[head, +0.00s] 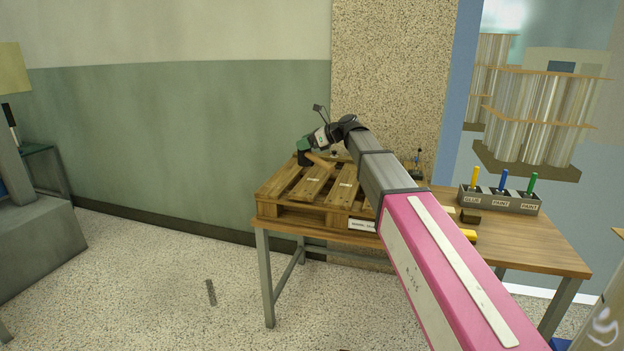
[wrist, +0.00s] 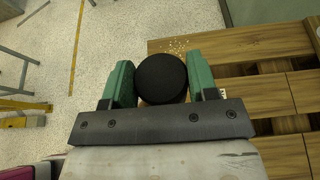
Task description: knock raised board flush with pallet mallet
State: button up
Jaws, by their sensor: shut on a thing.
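The wooden pallet (head: 283,212) lies on the table, with light deck boards and gaps between them. My gripper (head: 307,148) is over the pallet's far left part. In the wrist view my gripper (wrist: 163,82) has its green fingers shut on the mallet, whose round black head (wrist: 161,78) sits between them. In the head view the mallet's wooden handle (head: 320,161) slants over the boards and its dark head (head: 304,158) shows beneath the gripper. I cannot tell which board stands raised, nor whether the mallet touches the deck.
The table (head: 540,245) extends right of the pallet. A grey holder (head: 500,200) with yellow, blue and green markers stands there, near a dark block (head: 470,216) and a yellow item (head: 468,235). A speckled pillar (head: 392,75) rises behind. Open floor (head: 150,280) lies to the left.

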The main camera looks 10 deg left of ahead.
notch_tip(320, 180, down, 11)
jog(key=shift+r, duration=0.2)
notch_tip(320, 180, up, 16)
jog(key=shift+r, duration=0.2)
notch_tip(320, 180, down, 17)
jog(key=shift+r, duration=0.1)
notch_tip(320, 180, up, 17)
jog(key=shift+f, duration=0.15)
dwell(0.5)
jog(key=shift+s, duration=0.1)
